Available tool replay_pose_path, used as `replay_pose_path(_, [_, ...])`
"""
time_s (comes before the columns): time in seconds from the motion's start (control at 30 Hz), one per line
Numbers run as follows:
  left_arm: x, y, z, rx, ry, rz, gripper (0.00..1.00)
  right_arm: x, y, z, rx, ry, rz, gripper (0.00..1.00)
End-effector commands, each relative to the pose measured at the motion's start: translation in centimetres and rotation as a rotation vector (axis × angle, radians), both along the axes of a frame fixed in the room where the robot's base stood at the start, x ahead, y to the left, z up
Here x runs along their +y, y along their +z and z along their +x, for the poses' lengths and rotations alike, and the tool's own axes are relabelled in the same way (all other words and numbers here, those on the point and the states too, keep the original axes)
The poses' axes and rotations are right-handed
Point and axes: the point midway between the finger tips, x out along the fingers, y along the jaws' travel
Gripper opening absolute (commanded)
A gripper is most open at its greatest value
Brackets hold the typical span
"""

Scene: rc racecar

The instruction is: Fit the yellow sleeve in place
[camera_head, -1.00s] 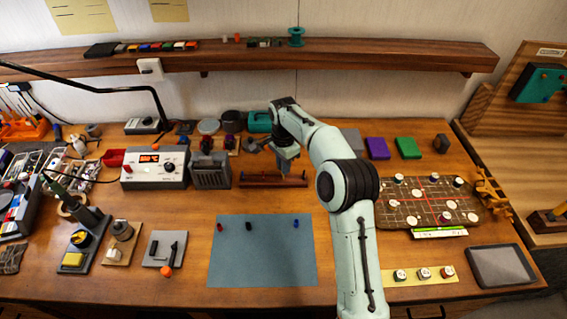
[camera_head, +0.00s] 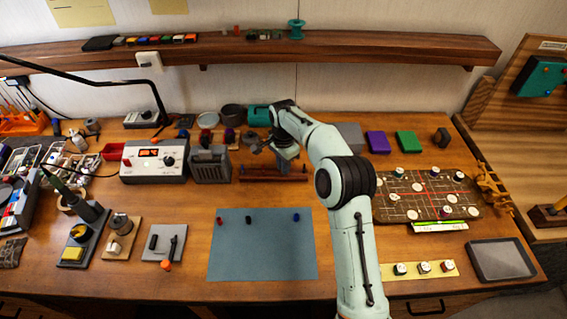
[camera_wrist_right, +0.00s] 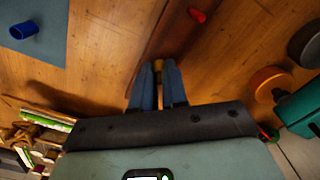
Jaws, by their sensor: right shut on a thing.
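The yellow sleeve (camera_wrist_right: 158,65) shows as a small yellow piece between the fingertips of my right gripper (camera_wrist_right: 157,80) in the right wrist view. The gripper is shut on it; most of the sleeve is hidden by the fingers. In the head view my right gripper (camera_head: 283,165) is over the dark wooden rack (camera_head: 262,179) at the back middle of the bench. The rack also shows as a dark red-brown strip in the wrist view. I cannot tell whether the sleeve touches the rack. My left gripper is not in view.
A blue-grey mat (camera_head: 262,255) in front holds a red piece (camera_head: 220,221), a black piece (camera_head: 248,220) and a blue piece (camera_head: 296,217). A grey box (camera_head: 210,166) stands left of the rack. A small red piece (camera_wrist_right: 197,15) lies near the rack.

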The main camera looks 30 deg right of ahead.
Motion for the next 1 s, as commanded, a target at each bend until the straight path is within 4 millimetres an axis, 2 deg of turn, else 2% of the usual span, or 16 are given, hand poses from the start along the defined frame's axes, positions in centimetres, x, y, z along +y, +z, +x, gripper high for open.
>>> replay_pose_path(0.23, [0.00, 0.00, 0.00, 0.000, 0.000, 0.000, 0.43, 0.00, -0.04, 0.01, -0.001, 0.000, 0.000, 0.00])
replay_pose_path(0.27, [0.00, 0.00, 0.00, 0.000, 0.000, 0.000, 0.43, 0.00, -0.03, 0.02, -0.001, 0.000, 0.000, 0.19])
replay_pose_path(0.33, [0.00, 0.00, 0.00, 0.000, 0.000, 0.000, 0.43, 0.00, -0.03, 0.02, -0.001, 0.000, 0.000, 0.42])
replay_pose_path(0.53, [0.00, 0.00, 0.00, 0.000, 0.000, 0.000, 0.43, 0.00, -0.01, 0.02, -0.001, 0.000, 0.000, 0.43])
replay_pose_path(0.57, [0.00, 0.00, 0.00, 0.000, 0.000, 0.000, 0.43, 0.00, -0.01, 0.02, -0.001, 0.000, 0.000, 0.46])
replay_pose_path(0.6, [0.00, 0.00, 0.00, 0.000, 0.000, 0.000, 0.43, 0.00, -0.01, 0.02, -0.001, 0.000, 0.000, 0.59])
replay_pose_path(0.63, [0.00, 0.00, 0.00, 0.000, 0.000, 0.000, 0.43, 0.00, -0.01, 0.02, -0.001, 0.000, 0.000, 0.64])
replay_pose_path(1.0, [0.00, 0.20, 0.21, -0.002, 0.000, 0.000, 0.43, 0.00, 0.40, 0.06, -0.002, 0.000, 0.000, 0.64])
